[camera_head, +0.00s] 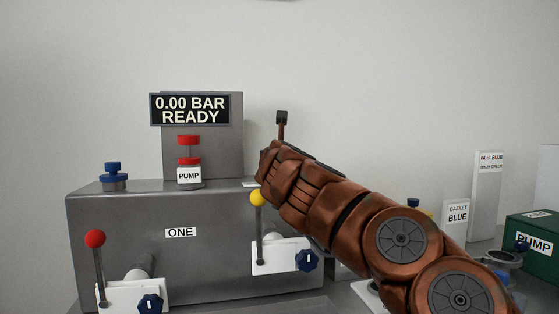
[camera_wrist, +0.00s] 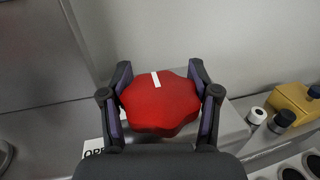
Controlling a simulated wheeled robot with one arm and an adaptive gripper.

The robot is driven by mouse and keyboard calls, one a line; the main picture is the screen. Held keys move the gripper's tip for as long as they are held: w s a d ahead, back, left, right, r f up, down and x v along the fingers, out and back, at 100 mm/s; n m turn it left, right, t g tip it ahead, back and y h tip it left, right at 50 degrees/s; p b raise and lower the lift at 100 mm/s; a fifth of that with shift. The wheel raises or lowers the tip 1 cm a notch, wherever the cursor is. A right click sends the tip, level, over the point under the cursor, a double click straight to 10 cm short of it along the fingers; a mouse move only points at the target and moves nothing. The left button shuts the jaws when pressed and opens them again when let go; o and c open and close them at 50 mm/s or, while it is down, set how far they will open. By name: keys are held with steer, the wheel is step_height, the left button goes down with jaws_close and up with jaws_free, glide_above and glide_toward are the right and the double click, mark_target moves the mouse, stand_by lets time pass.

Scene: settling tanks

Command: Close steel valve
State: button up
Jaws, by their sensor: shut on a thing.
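A red lobed knob (camera_wrist: 165,104) with a white stripe on its top edge fills the middle of the wrist view. My gripper (camera_wrist: 160,92) is shut on it, with a dark finger at its left and right sides. A white label (camera_wrist: 93,148) below left of the knob is partly covered and shows the letters "OPE". In the head view my brown arm hides the knob and my gripper's fingers. I cannot tell the valve's body or how far it is turned.
A grey tank marked ONE (camera_head: 120,245) stands at left. It bears a red-ball lever (camera_head: 96,240), a yellow-ball lever (camera_head: 257,199) and a red pump knob (camera_head: 189,141). Its display (camera_head: 190,110) reads 0.00 BAR READY. A green PUMP box (camera_head: 533,238) is at far right.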

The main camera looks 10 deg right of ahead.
steer(key=shift+r, duration=0.1)
stand_by(0.3)
steer(key=o, duration=1.1)
steer(key=shift+c, duration=0.2)
steer(key=v, duration=1.2)
steer(key=shift+a, duration=0.1)
